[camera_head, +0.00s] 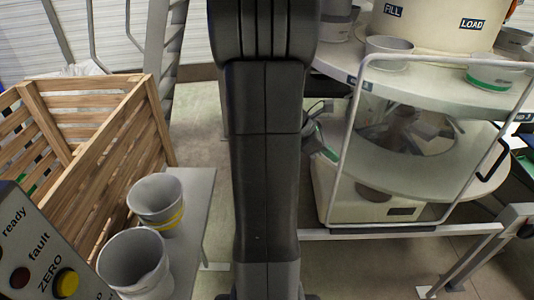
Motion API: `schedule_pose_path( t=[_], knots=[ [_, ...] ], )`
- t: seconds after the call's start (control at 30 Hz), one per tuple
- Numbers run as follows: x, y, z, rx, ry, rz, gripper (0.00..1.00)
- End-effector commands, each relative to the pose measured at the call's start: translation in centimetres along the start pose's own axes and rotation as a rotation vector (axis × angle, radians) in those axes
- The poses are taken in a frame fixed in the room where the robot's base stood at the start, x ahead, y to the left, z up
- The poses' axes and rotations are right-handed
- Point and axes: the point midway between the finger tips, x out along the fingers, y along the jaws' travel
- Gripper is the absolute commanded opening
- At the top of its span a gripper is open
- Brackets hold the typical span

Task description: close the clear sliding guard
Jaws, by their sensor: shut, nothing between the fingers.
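The clear sliding guard (425,150) is at the right, a see-through panel in a rounded light-grey frame. It stands in front of a round two-level machine (440,90), whose lower deck and inside show through it. A black handle (494,160) sits at the guard's right edge. The guard's lower edge is just above a grey rail (400,231). I cannot tell from this view how far along its travel the guard is. My dark arm stands upright in the middle of the view, left of the guard. My gripper is not visible.
Grey pots (390,46) stand on the machine's upper deck. At left are a wooden slatted crate (110,125), a grey bench (196,200) with grey pots (135,262), and a control box (35,250) with a yellow button. Bare floor (200,120) shows between bench and machine.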

Motion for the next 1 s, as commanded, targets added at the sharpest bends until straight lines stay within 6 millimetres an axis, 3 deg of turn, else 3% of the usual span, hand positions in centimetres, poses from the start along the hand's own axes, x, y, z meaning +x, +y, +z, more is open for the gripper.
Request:
schedule_pose_path(
  t=[0.1,0.6,0.8,1.0],
  knots=[
    [2.9,-0.2,2.8,0.007,0.000,-0.007,0.00],
    [13.5,-0.1,13.6,0.004,-0.001,-0.004,0.00],
    [16.6,-0.1,16.7,0.002,0.000,-0.003,0.00],
    [18.4,0.0,18.4,0.001,0.000,-0.001,0.00]
  ],
)
